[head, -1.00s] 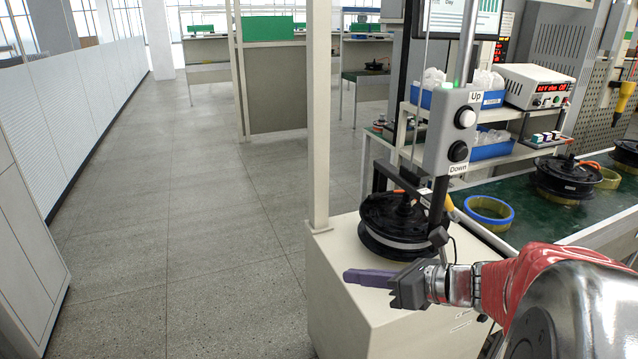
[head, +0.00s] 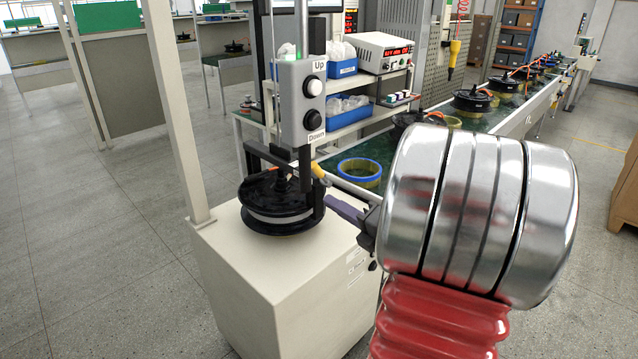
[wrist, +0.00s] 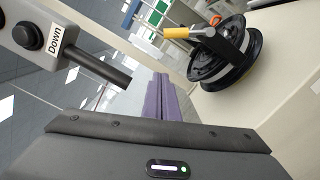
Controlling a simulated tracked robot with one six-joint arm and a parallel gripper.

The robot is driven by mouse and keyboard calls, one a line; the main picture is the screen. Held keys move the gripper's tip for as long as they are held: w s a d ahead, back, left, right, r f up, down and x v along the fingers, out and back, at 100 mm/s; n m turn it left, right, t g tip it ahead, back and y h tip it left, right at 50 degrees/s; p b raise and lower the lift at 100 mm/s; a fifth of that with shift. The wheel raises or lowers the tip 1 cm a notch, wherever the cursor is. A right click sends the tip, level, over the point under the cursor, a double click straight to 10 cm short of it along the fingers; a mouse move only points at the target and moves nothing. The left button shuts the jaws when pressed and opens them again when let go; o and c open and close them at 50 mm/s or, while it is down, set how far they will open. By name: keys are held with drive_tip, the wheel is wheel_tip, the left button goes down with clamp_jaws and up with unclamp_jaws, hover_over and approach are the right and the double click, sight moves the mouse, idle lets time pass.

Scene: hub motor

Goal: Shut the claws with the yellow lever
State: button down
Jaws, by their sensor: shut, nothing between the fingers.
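The yellow lever (head: 319,172) sticks out at the right of the press, just above the hub motor. It also shows in the wrist view as a yellow handle (wrist: 176,33) at the upper middle. The black hub motor (head: 272,208) rests on the white cabinet, with a dark claw (head: 318,198) at its right side. My gripper (head: 332,203) has purple fingers held together and empty, to the right of the motor and below the lever, apart from the lever. In the wrist view the shut fingers (wrist: 161,90) point between the button box and the motor.
The grey Up/Down button box (head: 302,105) hangs above the motor. The white cabinet (head: 250,275) stands below. A blue-and-yellow ring (head: 359,172) lies on the green bench behind my gripper. A shelf with blue bins (head: 345,114) is further back. The floor at left is clear.

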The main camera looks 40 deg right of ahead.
sight(318, 173)
drive_tip(key=w+d+r, duration=0.1)
drive_tip(key=w+d, duration=0.2)
drive_tip(key=w, duration=0.7)
drive_tip(key=shift+w+d+r, duration=0.35)
drive_tip(key=shift+w+d, duration=0.05)
drive_tip(key=shift+a, duration=0.1)
idle(0.3)
drive_tip(key=shift+w+r, duration=0.1)
drive_tip(key=shift+w, duration=0.05)
